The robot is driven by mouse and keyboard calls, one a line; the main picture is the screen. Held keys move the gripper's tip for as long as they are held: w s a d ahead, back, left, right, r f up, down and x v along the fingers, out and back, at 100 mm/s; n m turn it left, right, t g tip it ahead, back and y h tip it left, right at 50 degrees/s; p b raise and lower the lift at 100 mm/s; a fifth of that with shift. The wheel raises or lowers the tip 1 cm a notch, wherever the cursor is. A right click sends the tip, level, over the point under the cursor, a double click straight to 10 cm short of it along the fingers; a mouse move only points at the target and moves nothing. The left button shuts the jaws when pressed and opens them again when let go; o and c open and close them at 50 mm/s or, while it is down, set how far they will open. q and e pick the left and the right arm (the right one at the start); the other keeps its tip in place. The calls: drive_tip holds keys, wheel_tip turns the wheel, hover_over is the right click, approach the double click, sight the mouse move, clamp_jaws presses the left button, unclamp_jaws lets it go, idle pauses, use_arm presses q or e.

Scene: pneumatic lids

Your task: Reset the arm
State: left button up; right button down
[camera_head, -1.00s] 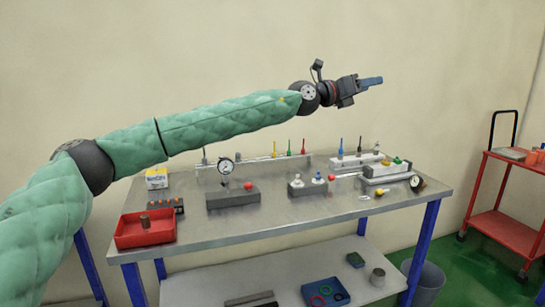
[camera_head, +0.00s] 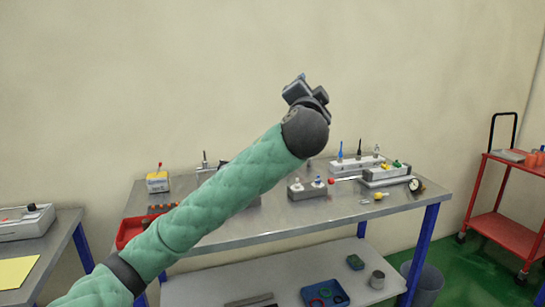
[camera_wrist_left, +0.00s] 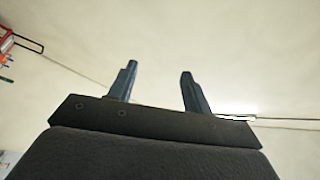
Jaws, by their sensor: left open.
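My left arm, in a green quilted sleeve, reaches up from the lower left in the head view. My left gripper (camera_head: 298,86) is raised in front of the wall, above the far side of the workbench (camera_head: 280,222). Its fingers are small and partly hidden there. My right gripper is not in view.
The bench holds a red tray (camera_head: 127,232), a dial gauge (camera_head: 415,184), grey blocks and small coloured fittings. A second table (camera_head: 62,240) stands at left. A red cart (camera_head: 500,215) and a grey bin (camera_head: 428,285) stand at right. Air above the bench is clear.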

use_arm(q)
drive_tip(key=s+a+f+n+g+p, duration=0.1)
drive_tip(key=s+a+f+n+g, duration=0.4)
drive_tip(key=f, duration=1)
drive_tip(key=s+a+f+g+y+p, duration=0.1)
drive_tip(key=s+a+f+g, duration=0.2)
drive_tip(key=s+a+f, duration=0.8)
drive_tip(key=s+a+f+n+g+p, duration=0.2)
drive_tip(key=a+f+n+g, duration=0.1)
drive_tip(key=f, duration=1.5)
drive_tip(key=s+a+f+n+g, duration=0.1)
drive_tip(key=s+f+g, duration=0.2)
drive_tip(key=s+f, duration=0.8)
drive_tip(key=s+a+f+n+g+p, duration=0.1)
drive_tip(key=s+f+g, duration=0.3)
drive_tip(key=s+f, duration=0.8)
drive_tip(key=s+a, duration=0.1)
drive_tip(key=s, duration=0.4)
drive_tip(key=shift+s+a+f+y+p, duration=0.2)
drive_tip(key=shift+s+f+y+p, duration=0.1)
drive_tip(key=shift+y, duration=0.1)
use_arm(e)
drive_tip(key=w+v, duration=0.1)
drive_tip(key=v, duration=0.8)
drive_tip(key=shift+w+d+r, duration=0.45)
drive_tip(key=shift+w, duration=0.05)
